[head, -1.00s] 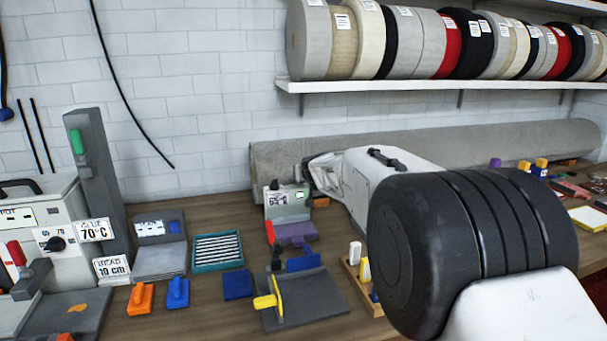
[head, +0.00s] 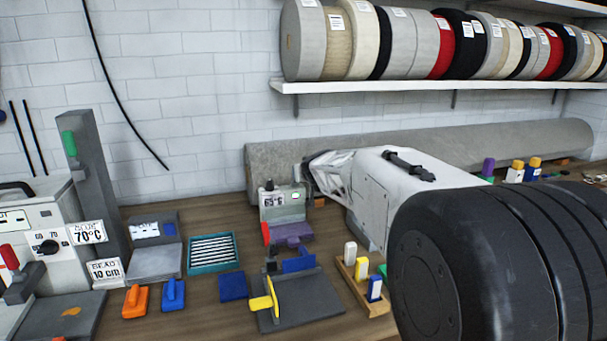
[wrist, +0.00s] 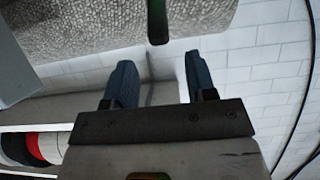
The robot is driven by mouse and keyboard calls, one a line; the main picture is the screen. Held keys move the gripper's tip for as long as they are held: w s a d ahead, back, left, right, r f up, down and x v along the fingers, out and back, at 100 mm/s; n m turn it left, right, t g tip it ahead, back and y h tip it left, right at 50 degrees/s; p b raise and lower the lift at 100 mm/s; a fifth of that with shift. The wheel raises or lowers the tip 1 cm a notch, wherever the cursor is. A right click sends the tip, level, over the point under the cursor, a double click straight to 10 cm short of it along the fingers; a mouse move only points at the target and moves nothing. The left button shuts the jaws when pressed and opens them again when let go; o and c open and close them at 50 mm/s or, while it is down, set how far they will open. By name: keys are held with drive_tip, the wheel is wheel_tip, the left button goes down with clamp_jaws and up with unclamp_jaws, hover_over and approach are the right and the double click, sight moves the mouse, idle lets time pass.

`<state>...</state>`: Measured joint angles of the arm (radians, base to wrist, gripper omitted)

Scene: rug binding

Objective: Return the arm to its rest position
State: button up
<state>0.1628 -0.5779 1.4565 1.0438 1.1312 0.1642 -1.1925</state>
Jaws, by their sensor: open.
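My arm reaches across the right side of the bench in the head view, its far end by the grey rolled rug (head: 420,150). My gripper (wrist: 160,62) shows in the wrist view as two dark blue fingers, spread apart with nothing held between them. In the head view, the fingers are hard to make out at the arm's far end. A small device labelled 65°C (head: 283,205) stands just left of that end. A dark, green-edged thing (wrist: 157,22) shows beyond the fingers in the wrist view; I cannot tell what it is.
A grey plate with a yellow handle (head: 300,305), a wooden rack of small bottles (head: 372,308) and a teal tray (head: 213,268) lie on the bench. Orange (head: 135,300) and blue (head: 173,294) tools lie left. A shelf of binding rolls (head: 400,86) hangs above.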

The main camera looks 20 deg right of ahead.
idle(0.5)
drive_tip(key=s+a+r+g+y, duration=0.15)
drive_tip(key=s+a, duration=0.25)
drive_tip(key=s, duration=0.4)
drive_tip(key=s+a+r+n+g, duration=0.1)
drive_tip(key=s+a+r+g, duration=0.15)
drive_tip(key=s, duration=0.45)
drive_tip(key=s+a+r+g+y, duration=0.1)
drive_tip(key=s+a+r, duration=0.25)
drive_tip(key=s, duration=0.45)
drive_tip(key=s+f+g+h, duration=0.1)
drive_tip(key=s+f, duration=0.3)
drive_tip(key=s, duration=1.3)
drive_tip(key=s+a+f+m+g+h, duration=0.1)
drive_tip(key=s+f+g, duration=0.3)
drive_tip(key=s, duration=1.2)
drive_tip(key=shift+s+g+h, duration=0.3)
drive_tip(key=shift+s+h, duration=0.05)
